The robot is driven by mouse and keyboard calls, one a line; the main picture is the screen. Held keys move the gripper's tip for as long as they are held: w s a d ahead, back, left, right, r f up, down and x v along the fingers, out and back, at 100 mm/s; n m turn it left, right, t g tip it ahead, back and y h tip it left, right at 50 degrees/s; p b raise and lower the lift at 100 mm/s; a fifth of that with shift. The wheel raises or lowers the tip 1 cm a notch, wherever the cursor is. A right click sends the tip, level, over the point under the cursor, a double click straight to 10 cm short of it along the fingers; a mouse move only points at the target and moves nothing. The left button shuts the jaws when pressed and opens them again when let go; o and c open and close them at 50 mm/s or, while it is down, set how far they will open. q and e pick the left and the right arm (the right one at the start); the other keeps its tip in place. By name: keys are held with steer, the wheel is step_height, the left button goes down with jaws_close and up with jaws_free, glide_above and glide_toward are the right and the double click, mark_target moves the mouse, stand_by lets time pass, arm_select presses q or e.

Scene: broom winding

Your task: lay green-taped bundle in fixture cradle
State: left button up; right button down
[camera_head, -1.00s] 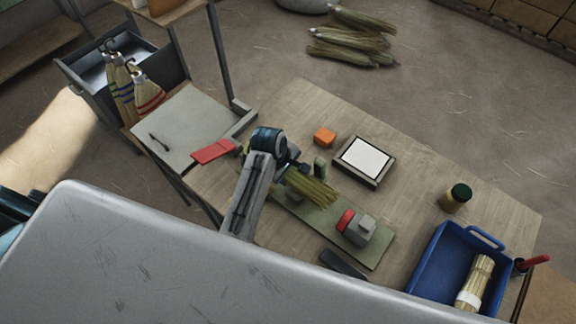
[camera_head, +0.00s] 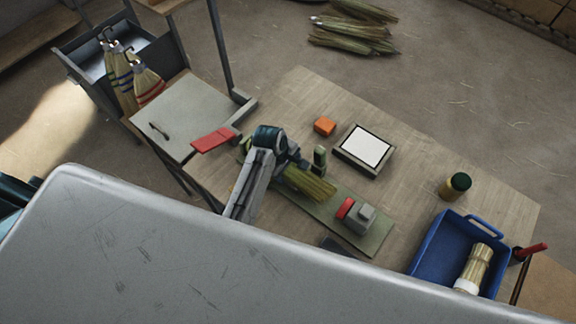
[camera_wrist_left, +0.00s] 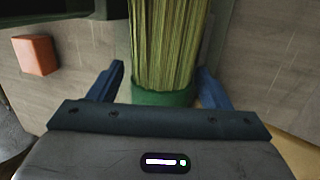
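The green-taped bundle (camera_head: 309,187) lies slantwise over the green fixture board (camera_head: 375,237), straw end toward the lower right. In the left wrist view its straw (camera_wrist_left: 168,40) runs up the picture and its green tape (camera_wrist_left: 163,96) is nearest my palm. My left gripper (camera_wrist_left: 161,72) straddles the bundle near the tape, with a narrow gap at the left finger; the right fingertip is partly hidden. The gripper also shows in the head view (camera_head: 285,168). The cradle under the bundle is hidden, so I cannot tell whether the bundle rests in it. My right gripper is out of view.
On the board stand a grey block with a red part (camera_head: 358,214) and a small green post (camera_head: 319,160). An orange block (camera_head: 325,126), a white-topped box (camera_head: 364,148), a jar (camera_head: 455,187) and a blue tray (camera_head: 428,250) share the table. The wood between box and jar is clear.

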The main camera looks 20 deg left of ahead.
arm_select(q)
steer(key=shift+r, duration=0.1)
steer(key=shift+a+r, duration=0.1)
steer(key=shift+r, duration=0.25)
steer(key=b+v, duration=0.2)
steer(key=v, duration=0.6)
steer(key=shift+a+r+b, duration=0.1)
steer(key=shift+r+b, duration=0.2)
steer(key=shift+b, duration=0.05)
steer(key=shift+s+a+r, duration=0.1)
steer(key=shift+s+r, duration=0.1)
steer(key=shift+r, duration=0.4)
steer(key=shift+s, duration=0.1)
